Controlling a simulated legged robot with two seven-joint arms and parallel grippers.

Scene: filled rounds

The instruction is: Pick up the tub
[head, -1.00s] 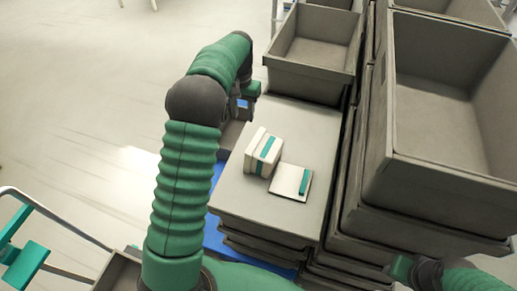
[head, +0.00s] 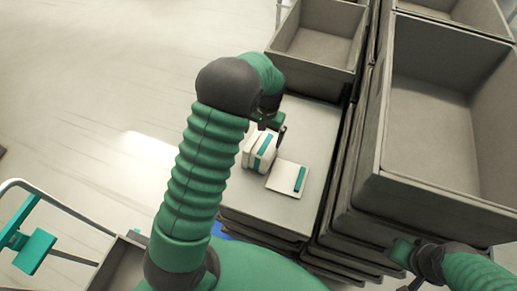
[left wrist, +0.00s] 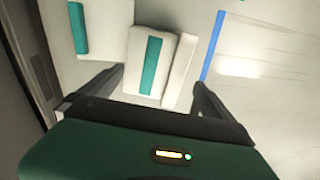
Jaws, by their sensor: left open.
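The tub (head: 257,150) is a white, block-like container with a teal stripe. It stands on the grey top of a stack of crates, and also shows in the left wrist view (left wrist: 151,62). My left gripper (head: 270,129) is open just behind the tub in the head view, partly hidden by my arm. In the left wrist view its two dark fingers (left wrist: 157,78) are spread with the tub between and beyond them; contact cannot be told. My right gripper (head: 402,262) is at the lower right edge, its fingers unclear.
A flat white piece with a teal stripe (head: 288,178) lies right beside the tub. An empty grey crate (head: 312,68) stands behind, and a tall stack with a large open crate (head: 374,150) rises close on the right. Open floor lies left.

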